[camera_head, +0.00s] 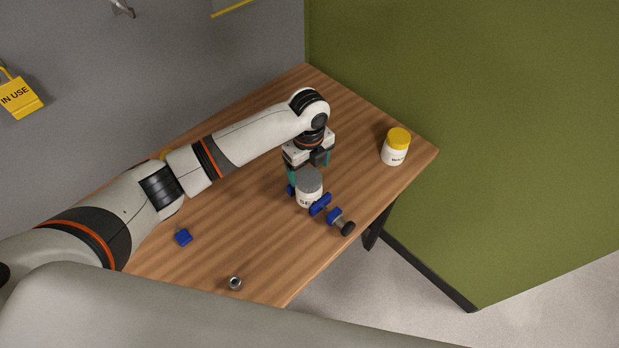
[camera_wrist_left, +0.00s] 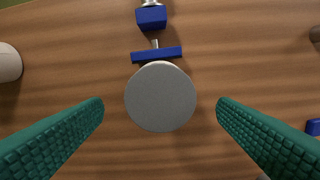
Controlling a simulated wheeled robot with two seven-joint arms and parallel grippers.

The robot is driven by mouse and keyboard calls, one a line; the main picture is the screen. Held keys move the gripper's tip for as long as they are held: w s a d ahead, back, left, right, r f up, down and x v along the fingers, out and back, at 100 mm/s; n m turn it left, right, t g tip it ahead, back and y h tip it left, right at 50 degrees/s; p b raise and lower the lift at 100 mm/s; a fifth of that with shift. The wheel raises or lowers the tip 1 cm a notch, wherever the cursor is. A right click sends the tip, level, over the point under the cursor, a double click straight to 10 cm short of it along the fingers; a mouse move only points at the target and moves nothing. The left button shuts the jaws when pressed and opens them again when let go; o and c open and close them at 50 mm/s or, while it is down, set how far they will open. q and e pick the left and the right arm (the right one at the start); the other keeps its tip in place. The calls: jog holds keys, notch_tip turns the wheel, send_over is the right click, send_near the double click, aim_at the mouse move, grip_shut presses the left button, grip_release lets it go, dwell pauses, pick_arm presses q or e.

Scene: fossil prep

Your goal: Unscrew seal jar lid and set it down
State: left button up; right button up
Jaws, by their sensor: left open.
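The seal jar (camera_head: 309,198) stands upright on the wooden table, a white jar with dark lettering that is partly hidden. Its grey lid (camera_head: 310,182) is on top; in the left wrist view the lid (camera_wrist_left: 160,97) is a round grey disc. My left gripper (camera_head: 305,178) is above and around the jar, pointing down. In the left wrist view its two teal fingers (camera_wrist_left: 160,106) are open, one on each side of the lid, with a clear gap on both sides. My right gripper is not in view.
A blue clamp (camera_head: 320,205) with a dark-ended handle is right beside the jar. A white jar with a yellow lid (camera_head: 397,148) stands near the right corner. A blue block (camera_head: 183,237) and a metal nut-like ring (camera_head: 235,283) lie at the front left. The table between is clear.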

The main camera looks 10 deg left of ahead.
aim_at(309, 177)
pick_arm(q)
jog(key=shift+f+b, duration=0.75)
jog(key=shift+f, duration=1.05)
grip_shut()
